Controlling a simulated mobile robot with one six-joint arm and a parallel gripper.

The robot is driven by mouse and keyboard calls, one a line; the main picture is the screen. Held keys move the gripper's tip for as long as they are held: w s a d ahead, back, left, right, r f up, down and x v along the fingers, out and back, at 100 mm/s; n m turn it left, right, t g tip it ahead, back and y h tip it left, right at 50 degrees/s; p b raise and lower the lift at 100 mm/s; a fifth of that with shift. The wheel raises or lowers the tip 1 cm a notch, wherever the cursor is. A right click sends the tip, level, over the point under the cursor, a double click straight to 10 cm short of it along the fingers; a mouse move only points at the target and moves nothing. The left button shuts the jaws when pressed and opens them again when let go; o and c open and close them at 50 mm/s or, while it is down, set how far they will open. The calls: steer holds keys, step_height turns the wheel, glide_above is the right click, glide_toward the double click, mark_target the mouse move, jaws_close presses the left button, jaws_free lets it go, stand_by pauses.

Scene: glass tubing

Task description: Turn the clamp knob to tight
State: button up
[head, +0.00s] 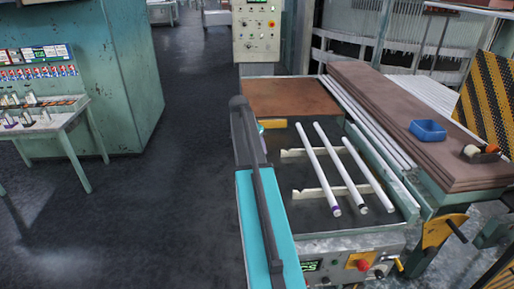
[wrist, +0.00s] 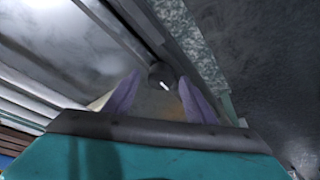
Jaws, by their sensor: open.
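A small dark round knob (wrist: 157,70) with a white mark shows in the wrist view, just beyond my fingertips and about midway between them. The white mark lies slanted. My gripper (wrist: 160,79) has two purple fingers spread apart, with nothing held between them. I cannot tell whether the fingers reach around the knob or stop short of it. In the head view my teal and dark arm lies along the left edge of the bench, and I cannot make out the knob there. A yellow block (head: 272,124) sits by the arm's far end.
Three pale tubes (head: 343,170) lie across two notched supports on the bench. A brown board (head: 290,96) is behind them. A stack of brown boards (head: 400,120) with a blue tray (head: 428,130) stands at right. The floor (head: 170,200) at left is clear.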

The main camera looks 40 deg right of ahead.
steer(key=b+v, duration=0.3)
steer(key=v, duration=1)
steer(key=shift+r, duration=0.35)
steer(key=shift+w+a, duration=0.1)
steer(key=shift+a, duration=0.1)
